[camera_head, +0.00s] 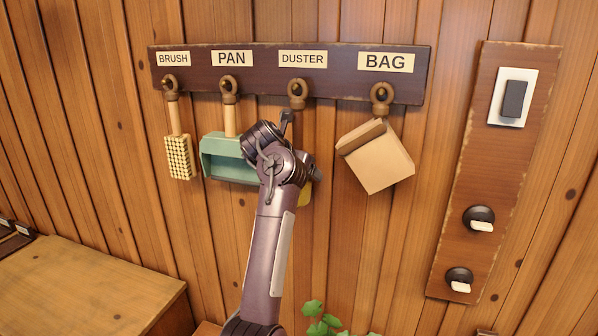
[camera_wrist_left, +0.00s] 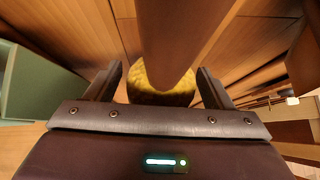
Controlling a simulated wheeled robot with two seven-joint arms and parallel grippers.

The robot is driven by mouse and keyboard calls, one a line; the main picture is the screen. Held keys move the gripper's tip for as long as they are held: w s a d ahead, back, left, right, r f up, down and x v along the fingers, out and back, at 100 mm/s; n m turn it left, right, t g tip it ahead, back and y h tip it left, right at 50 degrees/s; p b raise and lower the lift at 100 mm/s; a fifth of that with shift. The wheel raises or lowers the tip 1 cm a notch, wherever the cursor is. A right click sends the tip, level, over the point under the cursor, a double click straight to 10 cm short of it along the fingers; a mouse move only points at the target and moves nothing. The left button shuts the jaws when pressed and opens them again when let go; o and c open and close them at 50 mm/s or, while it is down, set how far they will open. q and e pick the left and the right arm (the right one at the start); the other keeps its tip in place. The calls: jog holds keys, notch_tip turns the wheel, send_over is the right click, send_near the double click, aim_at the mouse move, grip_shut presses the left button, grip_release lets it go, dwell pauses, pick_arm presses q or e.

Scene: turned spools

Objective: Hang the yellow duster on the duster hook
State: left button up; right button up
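The yellow duster is mostly hidden behind my left arm in the head view; a bit of its yellow head (camera_head: 305,194) shows at the arm's right. In the left wrist view its fuzzy yellow head (camera_wrist_left: 160,88) lies beyond a thick brown handle (camera_wrist_left: 185,35). My left gripper (camera_head: 287,122) is just below the duster hook (camera_head: 297,93). In the wrist view its two fingers (camera_wrist_left: 160,72) stand apart on either side of the duster, with gaps visible, so it is open. Whether the duster's top is around the hook I cannot tell. My right gripper is not in view.
A brush (camera_head: 179,150), a green pan (camera_head: 222,160) and a paper bag (camera_head: 376,158) hang on the labelled rack (camera_head: 265,60), close on both sides. A switch board (camera_head: 490,160) is at right, a wooden bench (camera_head: 90,285) at lower left, a plant (camera_head: 320,322) below.

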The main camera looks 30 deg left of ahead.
aim_at(298, 148)
pick_arm(q)
jog(key=shift+o, duration=0.6)
jog(key=shift+s+r, duration=0.15)
jog(key=shift+s, duration=0.05)
jog(key=b+v, duration=0.2)
jog(key=v, duration=0.5)
jog(key=shift+s+d, duration=0.1)
